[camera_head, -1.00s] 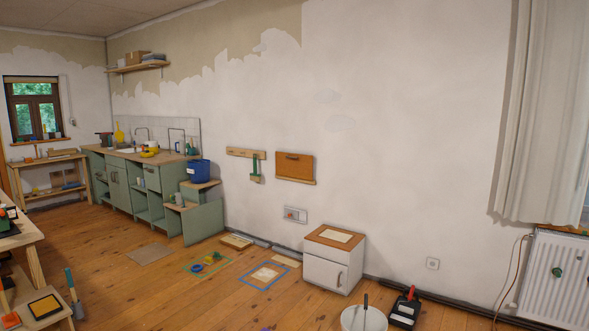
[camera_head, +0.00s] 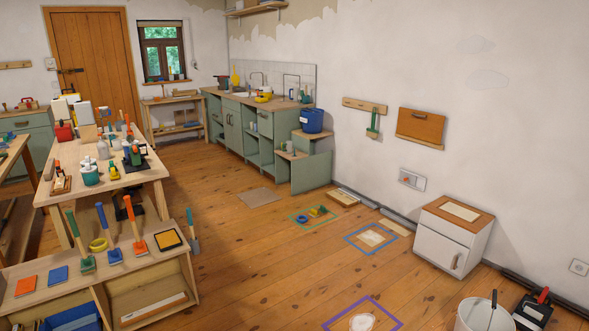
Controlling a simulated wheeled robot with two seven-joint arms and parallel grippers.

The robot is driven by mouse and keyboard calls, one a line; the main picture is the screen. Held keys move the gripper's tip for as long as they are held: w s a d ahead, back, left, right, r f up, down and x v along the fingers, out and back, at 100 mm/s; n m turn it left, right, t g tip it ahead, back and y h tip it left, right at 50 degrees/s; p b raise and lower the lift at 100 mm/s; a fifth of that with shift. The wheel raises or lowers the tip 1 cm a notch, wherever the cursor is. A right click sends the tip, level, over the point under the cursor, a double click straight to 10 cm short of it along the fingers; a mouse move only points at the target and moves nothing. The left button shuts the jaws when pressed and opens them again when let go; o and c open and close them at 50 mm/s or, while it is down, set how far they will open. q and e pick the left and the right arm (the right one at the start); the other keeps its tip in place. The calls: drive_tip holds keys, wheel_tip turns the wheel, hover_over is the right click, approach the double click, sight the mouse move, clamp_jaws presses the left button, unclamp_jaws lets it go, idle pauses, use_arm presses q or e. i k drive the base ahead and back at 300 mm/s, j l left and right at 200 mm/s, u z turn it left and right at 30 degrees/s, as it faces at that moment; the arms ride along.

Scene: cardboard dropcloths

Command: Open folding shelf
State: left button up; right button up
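A brown wooden panel (camera_head: 420,127) hangs folded flat against the white wall at the right, with a thin ledge along its bottom edge and a dark handle-like mark near its top. It looks like the folding shelf. Neither of my grippers shows in the head view, so I cannot tell their state.
A white cabinet (camera_head: 451,236) with a wooden top stands below and right of the panel. A white bucket (camera_head: 476,315) stands front right. Coloured floor outlines, a blue one (camera_head: 371,239) among them, lie on open floor. A workbench (camera_head: 100,185) fills the left.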

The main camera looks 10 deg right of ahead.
sight(418, 124)
drive_tip(key=i+l+z, duration=0.2)
drive_tip(key=i, duration=0.55)
drive_tip(key=i+z, duration=0.2)
drive_tip(key=i, duration=0.6)
drive_tip(key=i+z, duration=0.2)
drive_tip(key=i, duration=0.55)
drive_tip(key=i+j+z, duration=0.2)
drive_tip(key=i, duration=0.55)
